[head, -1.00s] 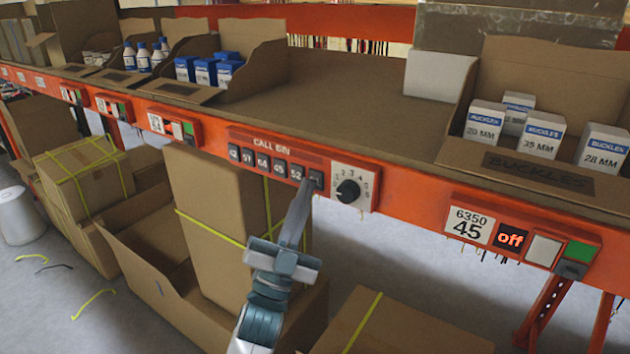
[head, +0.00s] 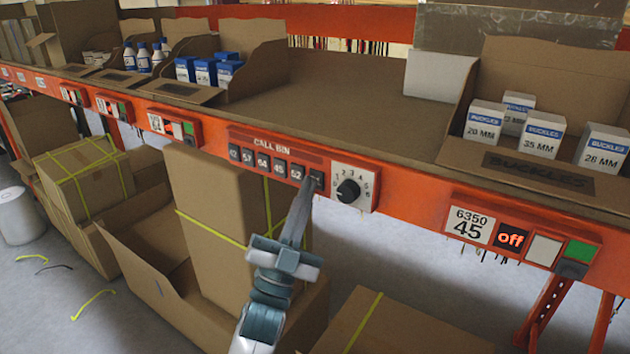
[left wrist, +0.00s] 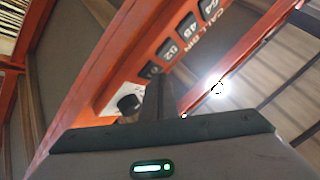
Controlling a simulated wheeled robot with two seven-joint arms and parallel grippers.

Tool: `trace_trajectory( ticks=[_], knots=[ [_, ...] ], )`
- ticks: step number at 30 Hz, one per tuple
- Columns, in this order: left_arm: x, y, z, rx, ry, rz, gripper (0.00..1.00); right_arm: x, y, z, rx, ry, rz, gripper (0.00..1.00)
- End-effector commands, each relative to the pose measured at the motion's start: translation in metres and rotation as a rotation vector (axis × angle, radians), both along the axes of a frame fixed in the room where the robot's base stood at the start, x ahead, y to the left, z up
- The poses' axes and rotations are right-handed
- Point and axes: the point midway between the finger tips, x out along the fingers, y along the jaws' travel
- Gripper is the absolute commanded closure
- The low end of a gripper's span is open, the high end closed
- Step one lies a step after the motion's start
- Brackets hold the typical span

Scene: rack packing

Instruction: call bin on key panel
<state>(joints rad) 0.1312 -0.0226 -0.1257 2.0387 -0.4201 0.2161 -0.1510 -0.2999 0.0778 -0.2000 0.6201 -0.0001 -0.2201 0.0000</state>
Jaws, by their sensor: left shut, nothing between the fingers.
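The CALL BIN key panel (head: 268,145) is on the orange shelf beam, with a row of dark numbered keys such as 52 (head: 297,172). The rightmost key (head: 317,178) is partly hidden by my fingertips. My left gripper (head: 307,186) is shut and empty, its tips at or just under that rightmost key; I cannot tell whether they touch it. The left wrist view shows the fingers (left wrist: 158,98) pointing at the end of the key row (left wrist: 185,45). A black rotary knob (head: 348,191) on a white numbered plate is just right of the keys. My right gripper is not in view.
A 6350 45 label (head: 470,225), a display reading "off" (head: 511,238) and white and green buttons are farther right on the beam. Boxes of buckles (head: 543,135) stand in a carton above. Strapped cartons (head: 205,215) stand below the beam, close to my arm.

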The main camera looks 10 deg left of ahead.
Motion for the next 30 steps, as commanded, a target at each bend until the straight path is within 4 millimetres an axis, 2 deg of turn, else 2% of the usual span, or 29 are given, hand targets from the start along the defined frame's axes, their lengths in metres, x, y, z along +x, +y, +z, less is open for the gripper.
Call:
trace_trajectory(
  ticks=[17, 30],
  knots=[
    [0.002, -0.001, 0.0, 0.0, 0.001, 0.0, 1.0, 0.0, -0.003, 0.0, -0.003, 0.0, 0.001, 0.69],
    [-0.013, 0.005, 0.0, 0.0, 0.001, 0.0, 1.0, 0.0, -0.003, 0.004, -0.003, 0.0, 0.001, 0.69]
  ],
)
